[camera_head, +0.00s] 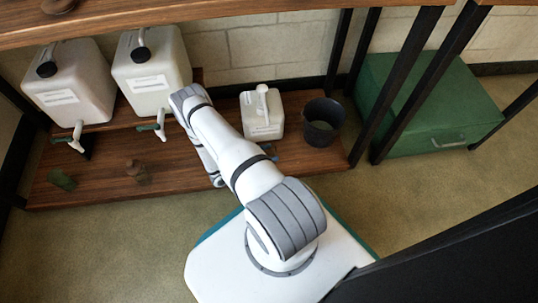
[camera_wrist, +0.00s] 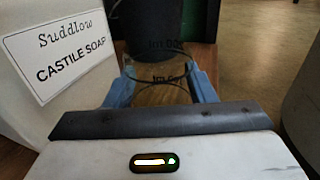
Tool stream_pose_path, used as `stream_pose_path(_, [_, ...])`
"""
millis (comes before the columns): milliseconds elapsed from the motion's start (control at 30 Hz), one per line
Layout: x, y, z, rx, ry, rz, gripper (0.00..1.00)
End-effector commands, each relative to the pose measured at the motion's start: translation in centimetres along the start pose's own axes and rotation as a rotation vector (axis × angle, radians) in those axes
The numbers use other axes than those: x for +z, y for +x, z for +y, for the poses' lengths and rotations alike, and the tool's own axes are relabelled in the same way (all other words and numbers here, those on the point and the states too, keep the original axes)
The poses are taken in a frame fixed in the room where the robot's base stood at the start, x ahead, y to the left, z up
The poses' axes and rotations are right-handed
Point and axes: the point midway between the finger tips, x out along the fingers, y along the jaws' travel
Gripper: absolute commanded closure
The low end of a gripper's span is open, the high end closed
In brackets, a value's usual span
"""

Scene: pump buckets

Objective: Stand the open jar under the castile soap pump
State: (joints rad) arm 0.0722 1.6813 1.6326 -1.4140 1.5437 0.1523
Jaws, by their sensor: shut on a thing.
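The castile soap container (camera_head: 262,122) is a white jug with a white pump (camera_head: 263,97) on top, standing on the low wooden shelf. Its label, reading "Suddlow CASTILE SOAP" (camera_wrist: 68,50), fills the left of the wrist view; the pump is out of that view. My gripper (camera_wrist: 162,88) has its blue fingers closed around a clear glass jar (camera_wrist: 158,94), close to the right of the container. The jar looks upright and shows dark printed marks. In the head view my arm hides most of the gripper and the jar. I cannot tell whether the jar is under the spout.
A dark bucket (camera_head: 322,124) stands right of the soap; it also shows behind the jar in the wrist view (camera_wrist: 153,25). Two large white tapped canisters (camera_head: 68,85) (camera_head: 150,70) stand left. Small green (camera_head: 62,179) and brown (camera_head: 136,171) objects lie at front left. A green chest (camera_head: 430,110) is right.

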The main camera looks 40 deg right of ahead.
Motion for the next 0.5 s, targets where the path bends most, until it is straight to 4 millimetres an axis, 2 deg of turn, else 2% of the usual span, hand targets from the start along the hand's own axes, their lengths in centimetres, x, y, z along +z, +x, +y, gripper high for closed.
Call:
stream_pose_path(267, [-0.15, 0.03, -0.02, -0.001, 0.0, -0.001, 0.87])
stream_pose_path(300, [-0.12, 0.04, -0.02, -0.001, 0.0, 0.0, 0.47])
stream_pose_path(500, [-0.11, 0.05, -0.01, -0.001, 0.0, 0.0, 0.31])
